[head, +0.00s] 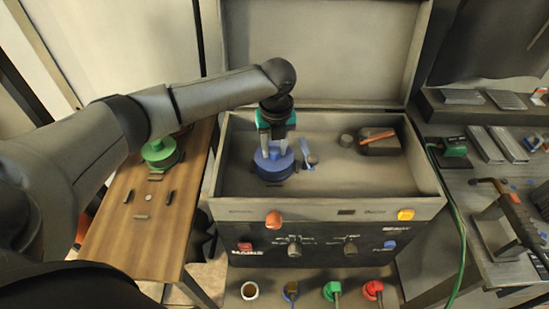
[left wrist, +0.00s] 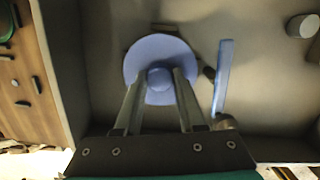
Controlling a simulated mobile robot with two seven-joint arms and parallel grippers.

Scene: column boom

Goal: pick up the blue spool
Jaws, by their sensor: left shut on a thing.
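The blue spool (head: 271,166) is a round disc with a knob on top, inside the open grey case at its left side. It also shows in the left wrist view (left wrist: 160,52). My left gripper (head: 276,146) reaches down into the case from above. Its two fingers (left wrist: 159,82) are shut on the spool's central knob, one on each side. The spool appears upright; I cannot tell whether it touches the case floor. My right gripper is in neither view.
A blue tool (head: 306,152) lies just right of the spool. A dark block (head: 379,143) and a small grey cylinder (head: 346,140) are further right in the case (head: 326,208). A green spool (head: 160,152) stands on the wooden table (head: 113,234) at left. The case's middle floor is free.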

